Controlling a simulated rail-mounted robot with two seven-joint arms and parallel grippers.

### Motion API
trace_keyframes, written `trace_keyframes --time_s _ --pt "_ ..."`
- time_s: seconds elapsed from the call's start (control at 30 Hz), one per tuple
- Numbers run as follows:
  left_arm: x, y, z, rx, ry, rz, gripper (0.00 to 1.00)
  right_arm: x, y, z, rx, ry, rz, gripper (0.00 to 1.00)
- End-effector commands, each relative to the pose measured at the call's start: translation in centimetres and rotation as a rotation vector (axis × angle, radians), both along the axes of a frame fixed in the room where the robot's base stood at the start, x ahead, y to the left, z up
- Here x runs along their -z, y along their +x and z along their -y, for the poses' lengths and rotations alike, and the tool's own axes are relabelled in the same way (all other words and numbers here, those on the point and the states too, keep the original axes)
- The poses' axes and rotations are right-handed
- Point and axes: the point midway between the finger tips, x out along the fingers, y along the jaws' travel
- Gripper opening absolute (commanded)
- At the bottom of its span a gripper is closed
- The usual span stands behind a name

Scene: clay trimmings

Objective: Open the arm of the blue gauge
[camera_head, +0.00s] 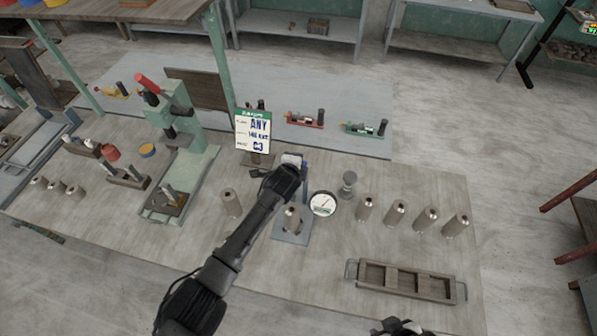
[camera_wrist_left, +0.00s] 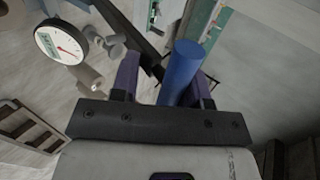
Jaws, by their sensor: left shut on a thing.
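The blue gauge has a blue-grey base plate (camera_head: 290,236) and a round white dial (camera_head: 323,204) with a red needle. Its dial also shows at the upper left of the left wrist view (camera_wrist_left: 61,42). A clay cylinder (camera_head: 292,218) stands over the base plate. My left gripper (camera_head: 288,166) is at the gauge's top, and my arm hides much of the gauge. In the left wrist view the gripper (camera_wrist_left: 164,80) is shut on the blue handle (camera_wrist_left: 181,70) of the gauge's arm. A dark part of my right gripper (camera_head: 398,327) shows at the bottom edge; its fingers are unclear.
Several clay cylinders (camera_head: 396,213) stand right of the gauge. A wooden tray with compartments (camera_head: 408,281) lies at the front right. A sign card (camera_head: 254,131) stands behind the gauge. A green press (camera_head: 190,125) is at the left. Red and green gauges (camera_head: 304,120) lie behind.

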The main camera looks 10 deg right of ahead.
Motion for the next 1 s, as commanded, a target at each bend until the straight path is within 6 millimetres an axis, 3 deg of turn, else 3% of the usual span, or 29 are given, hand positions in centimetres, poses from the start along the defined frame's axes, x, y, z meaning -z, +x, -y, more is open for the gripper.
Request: trace_keyframes --time_s 0.6,0.63,1.0 --pt "0.75 0.47 -0.83 -0.014 0.022 -0.048 0.00 -0.24 0.04 0.13 -0.004 -0.005 0.002 0.43" --pt "0.77 0.47 -0.84 -0.014 0.022 -0.048 0.43 -0.24 0.05 0.12 -0.004 -0.004 0.002 0.43" --pt "0.33 0.57 -0.73 -0.012 0.019 -0.043 0.46 -0.35 0.12 -0.03 0.000 0.000 0.003 0.43"
